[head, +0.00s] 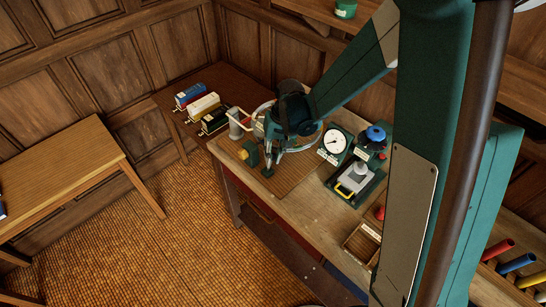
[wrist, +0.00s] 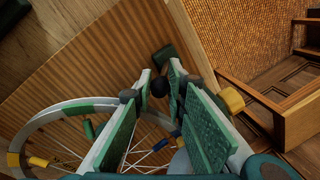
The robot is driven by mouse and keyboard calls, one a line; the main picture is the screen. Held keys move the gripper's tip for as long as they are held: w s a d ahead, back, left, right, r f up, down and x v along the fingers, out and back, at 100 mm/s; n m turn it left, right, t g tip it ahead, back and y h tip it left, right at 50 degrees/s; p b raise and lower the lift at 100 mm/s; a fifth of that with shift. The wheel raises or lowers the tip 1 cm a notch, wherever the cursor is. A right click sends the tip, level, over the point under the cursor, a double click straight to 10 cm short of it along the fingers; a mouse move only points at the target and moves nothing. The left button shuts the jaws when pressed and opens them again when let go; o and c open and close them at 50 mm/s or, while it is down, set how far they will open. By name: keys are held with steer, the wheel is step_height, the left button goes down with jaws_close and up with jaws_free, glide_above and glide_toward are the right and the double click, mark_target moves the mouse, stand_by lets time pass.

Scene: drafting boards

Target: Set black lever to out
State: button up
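My gripper (wrist: 160,83) reaches down over the wooden board; in the head view it (head: 270,160) is above the bench's left part. Its two fingers stand apart. A small black ball (wrist: 159,87), which looks like the lever's knob, shows between the fingertips, close to both; I cannot tell whether they touch it. A dark green block (wrist: 164,56) lies just beyond the tips, and also shows in the head view (head: 267,173). The lever's shaft and its out mark are hidden or too small to make out.
A spoked wheel (wrist: 75,108) is close beside the left finger. A yellow-and-green piece (head: 250,152) stands left of my gripper. A round dial (head: 334,142) and a blue-knobbed device (head: 375,136) stand to the right.

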jaws_close()
steer(key=shift+s+a, duration=0.1)
steer(key=shift+a, duration=0.05)
steer(key=shift+s+a+r+t+h+b, duration=0.15)
steer(key=shift+s+a+t+h+b, duration=0.3)
steer(key=shift+t+h+b, duration=0.4)
steer(key=shift+s+a+r+t+h+b, duration=0.1)
steer(key=shift+s+a+t+h+b, duration=0.35)
steer(key=shift+t+h+b, duration=0.35)
steer(key=shift+s+a+f+t+h+b, duration=0.1)
steer(key=shift+s+a+t+h+b, duration=0.5)
steer(key=shift+b, duration=0.6)
steer(key=t+h+b, duration=0.1)
steer(key=b, duration=0.1)
steer(key=s+a+t+h+b, duration=0.1)
steer(key=b, duration=0.1)
steer(key=shift+f+n+t, duration=0.2)
steer(key=shift+n+t, duration=0.05)
steer(key=shift+n, duration=0.05)
steer(key=shift+h, duration=0.35)
steer(key=o, duration=0.6)
jaws_free()
steer(key=shift+s+a+r, duration=0.1)
steer(key=shift+s+r, duration=0.05)
